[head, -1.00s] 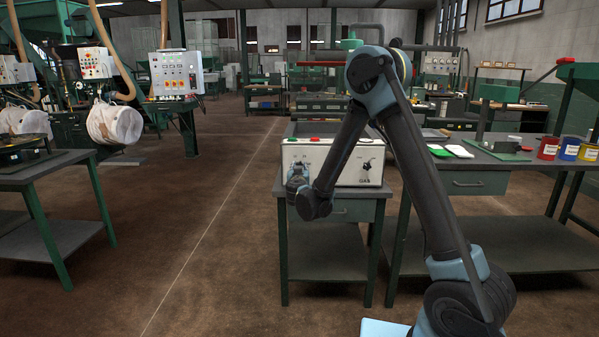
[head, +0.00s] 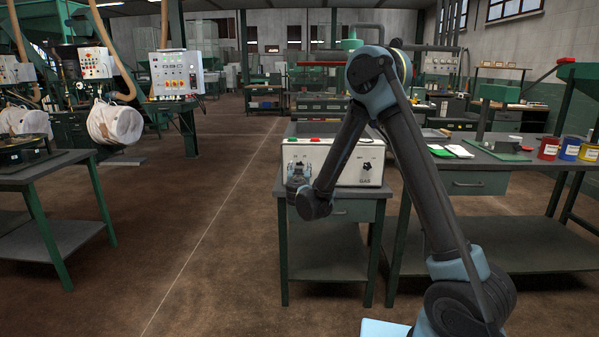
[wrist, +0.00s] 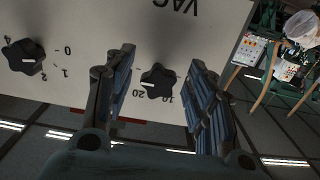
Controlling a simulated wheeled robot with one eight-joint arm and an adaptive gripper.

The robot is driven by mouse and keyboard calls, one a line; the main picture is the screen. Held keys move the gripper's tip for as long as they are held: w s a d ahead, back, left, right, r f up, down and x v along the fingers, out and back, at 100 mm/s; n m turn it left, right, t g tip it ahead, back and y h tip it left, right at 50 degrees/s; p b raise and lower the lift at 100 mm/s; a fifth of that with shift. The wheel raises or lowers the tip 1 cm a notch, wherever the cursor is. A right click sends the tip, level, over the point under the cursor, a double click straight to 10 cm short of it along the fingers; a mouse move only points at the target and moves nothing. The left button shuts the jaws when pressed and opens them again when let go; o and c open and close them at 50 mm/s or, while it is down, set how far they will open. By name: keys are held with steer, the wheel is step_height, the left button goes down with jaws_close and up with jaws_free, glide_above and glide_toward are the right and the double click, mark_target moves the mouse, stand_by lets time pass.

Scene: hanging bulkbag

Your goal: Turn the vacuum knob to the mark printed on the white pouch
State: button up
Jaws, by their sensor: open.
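The VAC knob (wrist: 158,82) is a black lobed knob on the white front of a machine box (head: 333,158). In the wrist view it sits between the open fingers of my gripper (wrist: 160,100), with visible gaps on both sides. That view is turned upside down, and marks 10 and 20 show beside the knob. In the head view my gripper (head: 299,168) is in front of the panel's left part and hides most of this knob. A flat white item (head: 459,151), perhaps the pouch, lies on the right bench; its print is too small to read.
A second black knob, GAS (head: 367,165), is right of my gripper on the panel; it also shows in the wrist view (wrist: 23,57). A flat green item (head: 439,152) and colored tins (head: 568,149) are on the right bench. The floor left of the machine's stand is clear.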

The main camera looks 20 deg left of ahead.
steer(key=shift+s, duration=0.1)
steer(key=v, duration=1.1)
steer(key=shift+s, duration=0.35)
steer(key=shift+d, duration=0.1)
steer(key=w+d+r+m+g+h, duration=0.15)
steer(key=d+h, duration=0.25)
steer(key=d, duration=1)
steer(key=w+d+r+m+g+h, duration=0.1)
steer(key=w+d+r+g+h, duration=0.15)
steer(key=d, duration=1.15)
steer(key=s+d+f+g+h, duration=0.1)
steer(key=s+d+g, duration=0.2)
steer(key=s+d, duration=0.3)
steer(key=s+d+f+g+h, duration=0.1)
steer(key=s+d+f+g, duration=0.15)
steer(key=d, duration=0.65)
steer(key=s+d+f+g+y, duration=0.1)
steer(key=s+d+f+g, duration=0.1)
steer(key=s, duration=0.6)
steer(key=s+d+f+g+y, duration=0.1)
steer(key=s+d+f, duration=0.1)
steer(key=s, duration=0.7)
steer(key=s+d+f+g+y, duration=0.1)
steer(key=s+f+g+y, duration=0.1)
steer(key=s, duration=0.7)
steer(key=shift+d+f+g, duration=0.35)
steer(key=shift+d+f, duration=0.05)
steer(key=shift+f, duration=0.3)
